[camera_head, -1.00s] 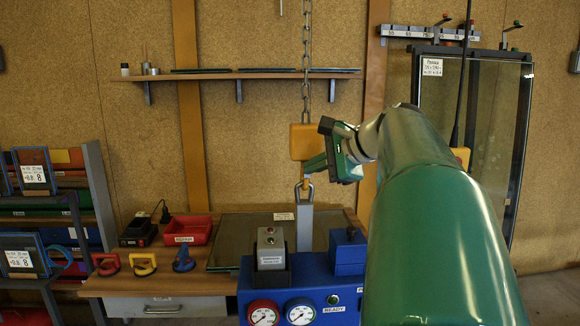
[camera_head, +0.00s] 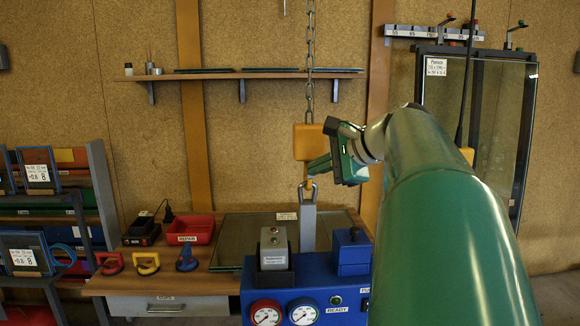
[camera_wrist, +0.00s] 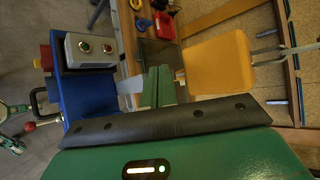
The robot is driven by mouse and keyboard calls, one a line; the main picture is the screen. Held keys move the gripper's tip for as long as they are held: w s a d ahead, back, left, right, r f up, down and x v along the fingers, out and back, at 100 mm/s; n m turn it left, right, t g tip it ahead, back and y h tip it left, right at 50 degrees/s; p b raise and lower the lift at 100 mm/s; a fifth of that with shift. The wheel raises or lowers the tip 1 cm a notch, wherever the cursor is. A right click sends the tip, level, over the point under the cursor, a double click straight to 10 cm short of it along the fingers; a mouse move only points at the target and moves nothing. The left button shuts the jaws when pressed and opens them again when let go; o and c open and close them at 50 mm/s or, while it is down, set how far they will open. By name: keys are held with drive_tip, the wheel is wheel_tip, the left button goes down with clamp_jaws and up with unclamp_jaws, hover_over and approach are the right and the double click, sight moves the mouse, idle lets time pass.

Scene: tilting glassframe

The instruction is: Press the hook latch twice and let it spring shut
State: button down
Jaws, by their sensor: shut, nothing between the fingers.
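The orange hook block (camera_head: 308,143) hangs from a chain above the bench. Below it, the small hook (camera_head: 309,184) meets a metal loop (camera_head: 302,193) on top of a grey upright post (camera_head: 308,226). The latch itself is too small to make out. My green gripper (camera_head: 312,168) is shut and empty, its tips just under the block's lower edge, beside the hook. I cannot tell if they touch it.
A blue console (camera_head: 300,280) with gauges and a grey button box (camera_head: 273,248) stands below. A glass pane (camera_head: 235,236) lies on the bench beside a red bin (camera_head: 190,229). A framed glass panel (camera_head: 490,120) stands at the right. The chain (camera_head: 309,60) runs upward.

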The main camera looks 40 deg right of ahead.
drive_tip(key=shift+s+a+r, duration=0.15)
drive_tip(key=shift+s+a, duration=0.6)
drive_tip(key=shift+s, duration=0.3)
drive_tip(key=shift+s+a+r, duration=0.15)
drive_tip(key=shift+s+a, duration=0.55)
drive_tip(key=shift+s, duration=0.35)
idle(1.2)
drive_tip(key=shift+w+d+f, duration=0.15)
drive_tip(key=shift+w+d, duration=0.55)
drive_tip(key=shift+w, duration=0.35)
drive_tip(key=shift+w+d+f, duration=0.15)
drive_tip(key=shift+w+d, duration=0.55)
drive_tip(key=shift+w, duration=0.3)
drive_tip(key=shift+w+d, duration=0.1)
drive_tip(key=shift+w, duration=0.05)
idle(1.4)
drive_tip(key=shift+w+d, duration=0.15)
drive_tip(key=shift+w, duration=0.05)
